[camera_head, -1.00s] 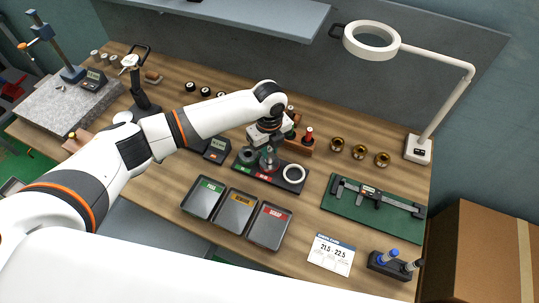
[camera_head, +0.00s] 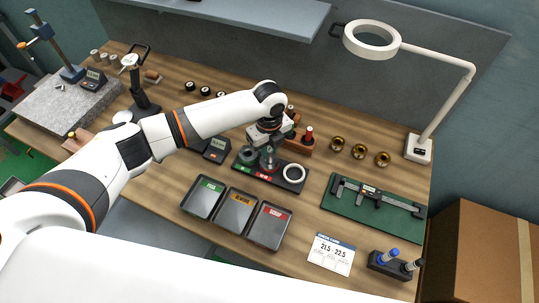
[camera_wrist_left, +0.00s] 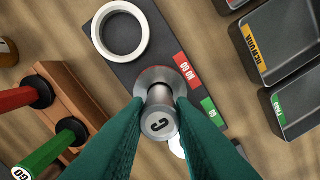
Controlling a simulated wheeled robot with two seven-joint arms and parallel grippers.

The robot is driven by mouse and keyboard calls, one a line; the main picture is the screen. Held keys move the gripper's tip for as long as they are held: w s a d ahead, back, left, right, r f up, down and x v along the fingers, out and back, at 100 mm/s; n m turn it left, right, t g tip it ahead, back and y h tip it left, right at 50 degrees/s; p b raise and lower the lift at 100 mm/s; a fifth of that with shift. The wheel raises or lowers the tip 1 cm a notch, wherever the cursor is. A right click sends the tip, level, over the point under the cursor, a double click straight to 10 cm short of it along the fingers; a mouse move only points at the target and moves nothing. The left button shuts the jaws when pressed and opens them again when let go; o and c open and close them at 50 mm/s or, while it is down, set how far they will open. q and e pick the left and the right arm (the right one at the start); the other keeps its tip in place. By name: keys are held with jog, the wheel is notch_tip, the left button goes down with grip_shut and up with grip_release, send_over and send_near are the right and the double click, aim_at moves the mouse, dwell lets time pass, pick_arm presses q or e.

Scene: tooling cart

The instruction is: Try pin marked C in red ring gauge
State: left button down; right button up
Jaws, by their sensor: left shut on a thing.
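My left gripper (camera_wrist_left: 158,122) is shut on a metal pin marked C (camera_wrist_left: 160,123), its lettered end facing the camera. In the left wrist view the pin's far end is at the red ring gauge (camera_wrist_left: 150,76), of which a grey and red rim shows around it. I cannot tell how deep the pin sits. The gauge stands on a dark plate (camera_wrist_left: 140,62) with a red NO GO label and a green GO label. In the head view the left gripper (camera_head: 268,148) is above this plate, hiding part of the gauge. My right gripper is not in view.
A white ring (camera_head: 293,173) lies on the plate's right end. Three trays (camera_head: 236,211) stand in front. A wooden rack (camera_wrist_left: 72,100) with red and green handled gauges is close beside the gripper. Brass rings (camera_head: 359,152) and a caliper (camera_head: 375,196) lie to the right.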

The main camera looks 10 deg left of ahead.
pick_arm(q)
jog(key=shift+s+f, duration=0.25)
jog(key=shift+f, duration=0.15)
dwell(1.2)
jog(key=shift+w+r+p, duration=0.25)
jog(key=shift+r+p, duration=0.5)
jog(key=shift+p, duration=0.05)
dwell(0.4)
jog(key=shift+f, duration=0.2)
dwell(0.6)
jog(key=shift+f, duration=0.25)
dwell(1.1)
jog(key=shift+s+f, duration=0.25)
jog(key=shift+f, duration=0.05)
dwell(1.1)
jog(key=shift+w+r+p, duration=0.2)
jog(key=shift+r+p, duration=0.1)
jog(key=shift+r, duration=0.15)
jog(key=shift+r+p, duration=0.35)
jog(key=shift+r, duration=0.15)
jog(key=shift+r+p, duration=0.75)
jog(key=shift+p, duration=0.05)
